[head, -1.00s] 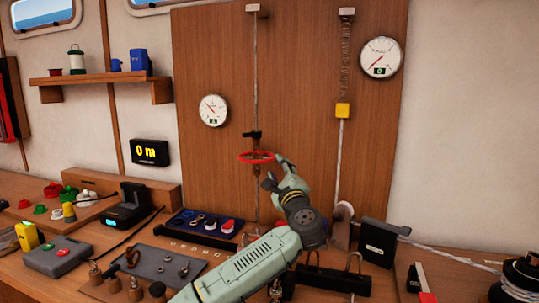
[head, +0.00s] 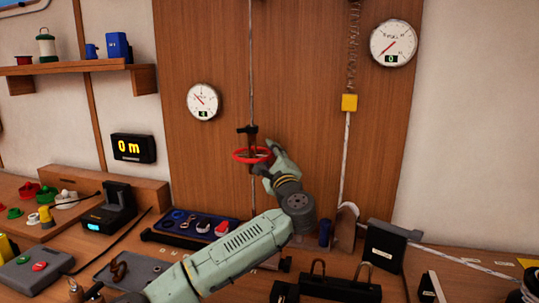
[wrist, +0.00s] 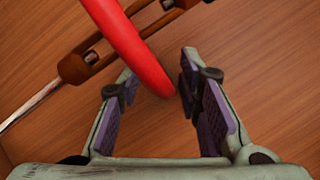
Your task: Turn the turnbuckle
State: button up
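The turnbuckle (head: 247,140) has a dark brown body in line with a thin vertical wire on the wooden panel. A red ring handwheel (head: 237,156) surrounds it. In the wrist view the brown turnbuckle body (wrist: 86,58) runs diagonally at the upper left, and the red ring (wrist: 131,43) reaches down toward the gap between my fingers. My gripper (head: 263,158) is at the ring's right side in the head view. In the wrist view my gripper (wrist: 158,72) is open, with the ring's rim at the mouth between its purple-padded fingers. Contact cannot be told.
Two round gauges, left (head: 203,101) and right (head: 393,44), hang on the wooden panel (head: 300,60). A yellow block (head: 349,103) hangs on a second line to the right. Below, the bench holds a blue tray (head: 180,222) of fittings and a black box (head: 384,247).

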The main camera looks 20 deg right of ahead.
aim_at(249, 160)
grip_shut()
jog(key=shift+s+h, duration=0.1)
jog(key=shift+h, duration=0.5)
